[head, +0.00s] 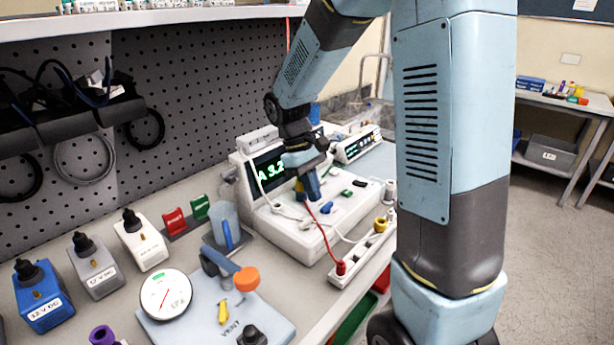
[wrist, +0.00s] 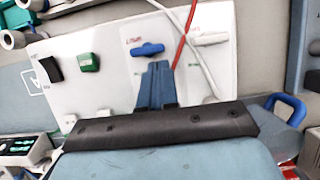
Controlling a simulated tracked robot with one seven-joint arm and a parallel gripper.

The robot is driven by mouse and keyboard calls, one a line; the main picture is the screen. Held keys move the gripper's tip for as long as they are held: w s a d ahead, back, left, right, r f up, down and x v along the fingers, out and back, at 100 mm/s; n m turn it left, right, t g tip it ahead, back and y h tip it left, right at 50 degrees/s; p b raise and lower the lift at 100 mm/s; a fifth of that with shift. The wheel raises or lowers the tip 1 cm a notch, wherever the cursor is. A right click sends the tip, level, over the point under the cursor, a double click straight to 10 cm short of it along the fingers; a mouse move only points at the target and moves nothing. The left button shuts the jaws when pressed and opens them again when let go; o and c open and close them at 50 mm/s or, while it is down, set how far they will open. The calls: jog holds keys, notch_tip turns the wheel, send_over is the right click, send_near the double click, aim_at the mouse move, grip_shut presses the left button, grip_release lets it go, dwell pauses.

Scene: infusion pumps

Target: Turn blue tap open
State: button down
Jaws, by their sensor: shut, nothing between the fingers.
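The blue tap (wrist: 148,50) is a small blue handle on the white sloping panel (wrist: 110,88) of the pump. In the wrist view it lies roughly crosswise, under a small red label. It also shows in the head view (head: 326,208), just right of my fingertips. My gripper (wrist: 158,66) has its blue fingers together and empty. Its tips are just below the blue tap in the wrist view; I cannot tell whether they touch it. In the head view my gripper (head: 313,196) points down over the panel of the pump with the "A 3.2" display (head: 270,172).
A white tap (wrist: 210,39), a green switch (wrist: 88,62) and a black switch (wrist: 50,68) share the panel. A red line (wrist: 184,35) and a white tube (wrist: 190,45) cross it close to my fingers. A second pump (head: 355,146) stands behind.

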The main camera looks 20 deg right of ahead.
jog(key=shift+s+d+f, duration=0.15)
jog(key=shift+s+f, duration=0.05)
jog(key=shift+f, duration=0.4)
